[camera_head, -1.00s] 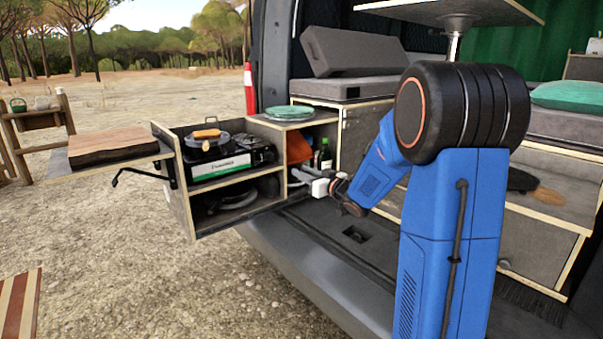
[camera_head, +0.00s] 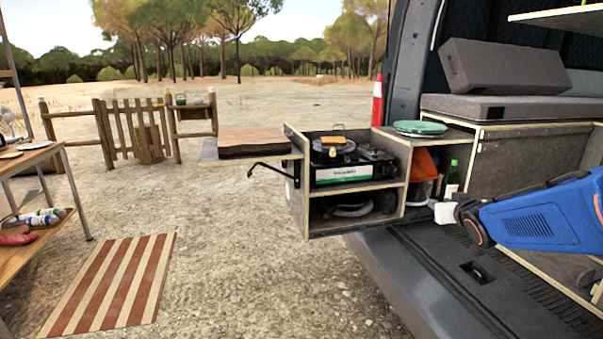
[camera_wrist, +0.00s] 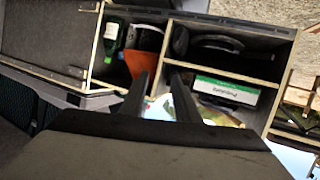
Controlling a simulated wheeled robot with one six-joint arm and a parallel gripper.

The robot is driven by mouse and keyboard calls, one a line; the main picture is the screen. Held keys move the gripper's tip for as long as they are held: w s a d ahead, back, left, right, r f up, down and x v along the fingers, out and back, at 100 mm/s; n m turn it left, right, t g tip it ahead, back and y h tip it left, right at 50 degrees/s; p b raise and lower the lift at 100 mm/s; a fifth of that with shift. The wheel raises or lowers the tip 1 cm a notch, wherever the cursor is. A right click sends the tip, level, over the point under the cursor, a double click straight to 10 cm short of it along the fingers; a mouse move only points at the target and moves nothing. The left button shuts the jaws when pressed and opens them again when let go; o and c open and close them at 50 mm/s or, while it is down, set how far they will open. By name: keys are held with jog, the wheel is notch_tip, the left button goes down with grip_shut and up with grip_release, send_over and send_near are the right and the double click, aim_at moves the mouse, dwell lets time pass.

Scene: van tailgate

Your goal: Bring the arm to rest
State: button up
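My blue arm (camera_head: 540,215) reaches in from the right edge of the head view, low over the van's tailgate sill. Its end, with a white block (camera_head: 445,213), is by the open right side of the kitchen unit (camera_head: 295,200). In the wrist view my gripper (camera_wrist: 160,76) shows two dark fingers with a clear gap between them and nothing held. Beyond the fingers are an orange item (camera_wrist: 137,66), a green bottle (camera_wrist: 110,40) and the stove's green-and-white front (camera_wrist: 225,90). I cannot tell the exact distance from the fingertips to the shelf.
A stove (camera_head: 345,172) with a pan sits in the unit, and a green plate (camera_head: 420,127) lies on top. A wooden board (camera_head: 252,142) is on a side shelf. A striped mat (camera_head: 110,285) lies on open gravel. A table (camera_head: 30,160) stands at left.

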jog(key=s+a+f+g, duration=0.3)
jog(key=s+a, duration=0.1)
jog(key=s, duration=0.8)
jog(key=s+a+f+g+y, duration=0.1)
jog(key=s+a+f+g, duration=0.2)
jog(key=s, duration=1)
jog(key=s+a+f+g, duration=0.3)
jog(key=s+a+f, duration=0.1)
jog(key=s, duration=0.8)
jog(key=shift+s+a+g+y, duration=0.25)
jog(key=shift+a+g+y, duration=0.05)
jog(key=shift+a, duration=0.1)
jog(key=shift+f, duration=0.1)
